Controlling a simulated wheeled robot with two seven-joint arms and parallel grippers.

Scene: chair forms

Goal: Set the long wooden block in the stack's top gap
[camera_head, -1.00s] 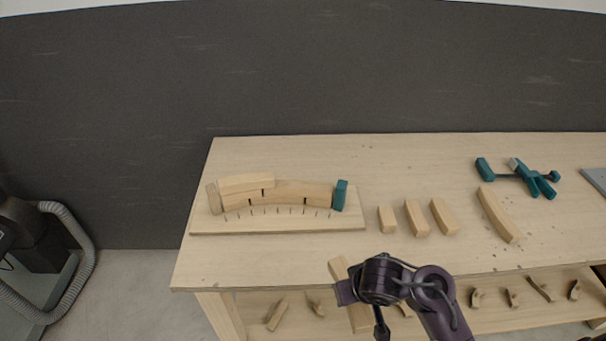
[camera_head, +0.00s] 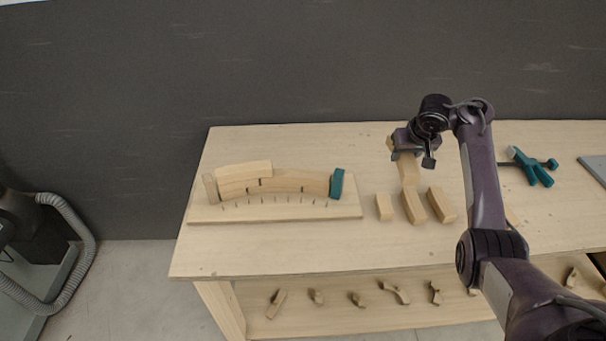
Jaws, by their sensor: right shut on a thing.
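The stack (camera_head: 290,181) is a low curved row of pale wooden blocks on a wooden board (camera_head: 345,211). One block (camera_head: 243,170) lies on its top left. The top gap is to the right of that block, up to the teal end piece (camera_head: 337,184). My right gripper (camera_head: 405,150) is shut on the long wooden block (camera_head: 408,168), above the table and right of the stack. The gripper hides part of the held block. My left gripper is not in view.
Short wooden blocks (camera_head: 384,207) lie in a row on the table (camera_head: 300,252), right of the board. A teal clamp (camera_head: 532,167) lies behind my right arm. A lower shelf (camera_head: 330,312) holds small wooden pieces. A dark wall stands behind.

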